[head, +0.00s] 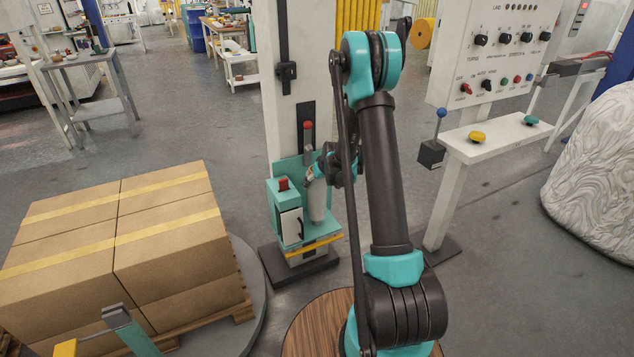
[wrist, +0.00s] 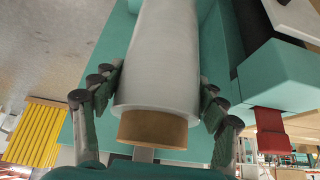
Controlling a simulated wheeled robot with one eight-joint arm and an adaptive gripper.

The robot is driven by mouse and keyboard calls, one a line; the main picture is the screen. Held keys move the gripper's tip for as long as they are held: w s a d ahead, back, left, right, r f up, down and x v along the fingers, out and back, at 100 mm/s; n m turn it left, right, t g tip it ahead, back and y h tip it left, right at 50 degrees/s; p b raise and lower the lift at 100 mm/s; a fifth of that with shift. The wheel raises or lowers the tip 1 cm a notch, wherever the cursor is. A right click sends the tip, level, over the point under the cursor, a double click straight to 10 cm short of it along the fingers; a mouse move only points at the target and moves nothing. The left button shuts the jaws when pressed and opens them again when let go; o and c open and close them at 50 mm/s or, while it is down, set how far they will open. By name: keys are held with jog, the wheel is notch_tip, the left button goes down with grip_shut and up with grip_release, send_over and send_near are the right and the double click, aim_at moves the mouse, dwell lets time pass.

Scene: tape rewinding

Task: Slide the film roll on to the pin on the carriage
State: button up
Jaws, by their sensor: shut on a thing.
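The white film roll (head: 317,203) stands roughly upright at the teal carriage (head: 280,228), at the foot of the pale mast. In the wrist view the film roll (wrist: 158,55) fills the middle, with its brown cardboard core (wrist: 152,129) sticking out of the near end. My gripper (wrist: 160,95) is shut on the roll, one finger on each side. In the head view my gripper (head: 318,172) is partly hidden by my arm. A grey rod with a red top (head: 307,140) rises above the roll. I cannot tell whether the carriage's pin is inside the core.
A teal-and-white box with a red switch (head: 283,184) sits left of the roll, close beside it. Strapped cartons (head: 115,235) stand on a pallet at the left. A control panel (head: 490,50) and a white wrapped load (head: 600,175) are at the right.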

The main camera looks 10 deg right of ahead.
jog(key=shift+f, duration=2.15)
jog(key=o, duration=1.9)
jog(key=shift+o, duration=0.7)
notch_tip(320, 180, up, 8)
jog(key=shift+r, duration=0.1)
jog(key=v, duration=1.2)
